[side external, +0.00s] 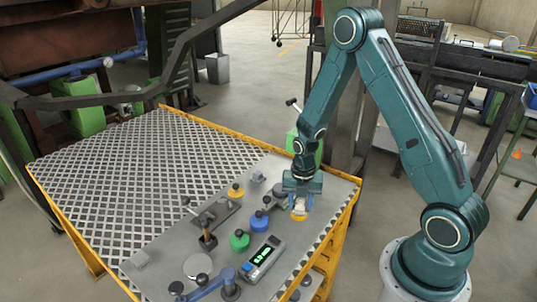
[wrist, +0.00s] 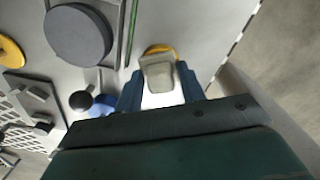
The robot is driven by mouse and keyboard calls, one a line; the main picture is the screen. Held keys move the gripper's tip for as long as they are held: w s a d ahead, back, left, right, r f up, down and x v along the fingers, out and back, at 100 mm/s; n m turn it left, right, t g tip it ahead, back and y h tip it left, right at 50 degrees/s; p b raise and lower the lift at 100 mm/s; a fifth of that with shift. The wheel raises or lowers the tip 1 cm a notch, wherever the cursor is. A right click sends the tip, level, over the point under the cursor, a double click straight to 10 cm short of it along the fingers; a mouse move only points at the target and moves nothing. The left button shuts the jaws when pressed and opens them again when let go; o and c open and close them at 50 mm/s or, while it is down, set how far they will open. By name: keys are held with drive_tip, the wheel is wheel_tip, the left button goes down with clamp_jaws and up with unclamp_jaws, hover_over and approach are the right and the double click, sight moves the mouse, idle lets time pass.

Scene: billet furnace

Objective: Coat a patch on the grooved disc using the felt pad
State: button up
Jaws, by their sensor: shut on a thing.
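My gripper (side external: 300,196) points down over the right part of the grey plate, shut on a pale beige block, which I take for the felt pad (wrist: 158,74). In the wrist view the block sits between the blue fingers. A yellow round thing (side external: 299,217) shows just under it; I cannot tell whether it is part of the pad or separate. A flat, light grey disc (side external: 197,265) lies near the front left of the plate, apart from my gripper. It may be the grooved disc; its grooves cannot be made out. A dark grey disc (wrist: 78,35) shows at upper left in the wrist view.
A green pot (side external: 239,240), a blue pot (side external: 259,222) and a yellow pot (side external: 236,191) stand left of my gripper. A device with a green display (side external: 264,256) lies in front. A small stand (side external: 208,235) rises left of the pots. The far-left grating (side external: 110,165) is clear.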

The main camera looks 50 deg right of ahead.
sight(300, 202)
idle(0.3)
drive_tip(key=shift+r, duration=3.45)
drive_tip(key=shift+a, duration=0.1)
drive_tip(key=w+a+m, duration=0.2)
drive_tip(key=a+m, duration=0.3)
drive_tip(key=m, duration=0.7)
drive_tip(key=w+a+m, duration=0.3)
drive_tip(key=a+m, duration=0.3)
drive_tip(key=m, duration=0.5)
drive_tip(key=shift+a+r+m, duration=0.15)
drive_tip(key=shift+r+m, duration=0.25)
